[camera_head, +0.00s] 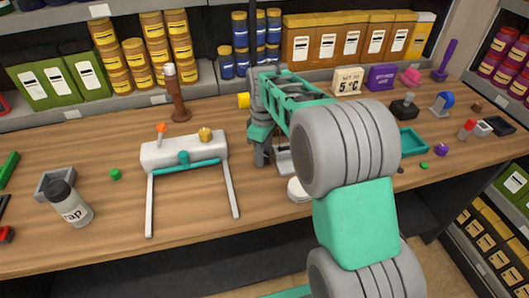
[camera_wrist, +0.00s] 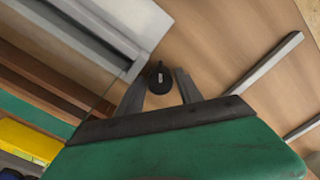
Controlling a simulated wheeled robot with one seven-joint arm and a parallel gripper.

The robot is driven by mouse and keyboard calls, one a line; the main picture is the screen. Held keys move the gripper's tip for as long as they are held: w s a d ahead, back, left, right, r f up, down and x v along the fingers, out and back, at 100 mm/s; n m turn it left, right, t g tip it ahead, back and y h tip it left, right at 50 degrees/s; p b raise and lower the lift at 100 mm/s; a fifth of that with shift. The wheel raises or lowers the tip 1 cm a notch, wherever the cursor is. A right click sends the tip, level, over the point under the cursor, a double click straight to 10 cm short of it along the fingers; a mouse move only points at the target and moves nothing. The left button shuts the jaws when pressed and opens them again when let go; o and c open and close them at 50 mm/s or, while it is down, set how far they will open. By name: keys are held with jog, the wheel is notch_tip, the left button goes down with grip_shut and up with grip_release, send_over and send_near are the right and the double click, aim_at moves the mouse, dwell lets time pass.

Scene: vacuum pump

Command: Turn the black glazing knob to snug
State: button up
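A small black knob (camera_wrist: 160,78) with a pale mark on its face shows in the wrist view, between or just beyond my fingertips. My gripper (camera_wrist: 162,82) is open, with one grey finger on each side of the knob; I cannot tell whether either finger touches it. In the head view my gripper (camera_head: 268,155) is low over the wooden bench, right of a white device on grey legs (camera_head: 160,152). I cannot make out this knob in the head view, where my arm covers part of the bench.
A teal tray (camera_head: 411,141) lies right of my arm. Stocked shelves line the back.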

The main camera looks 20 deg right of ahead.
notch_tip(320, 180, up, 8)
jog(key=shift+f, duration=0.1)
jog(key=shift+o, duration=0.6)
jog(key=shift+r, duration=0.3)
jog(key=shift+o, duration=0.7)
jog(key=r+p, duration=0.1)
jog(key=p, duration=0.1)
jog(key=s+r+p, duration=0.1)
jog(key=p, duration=0.1)
jog(key=shift+s+a+r, duration=0.1)
jog(key=shift+s+r, duration=0.05)
jog(key=shift+r, duration=0.1)
jog(key=f, duration=0.1)
jog(key=w+f, duration=0.1)
jog(key=f, duration=0.1)
jog(key=shift+w+f, duration=0.3)
jog(key=shift+f, duration=0.05)
notch_tip(320, 180, down, 7)
jog(key=shift+r+p, duration=0.1)
jog(key=shift+p, duration=0.45)
jog(key=shift+s, duration=0.1)
jog(key=shift+c, duration=0.4)
grip_shut()
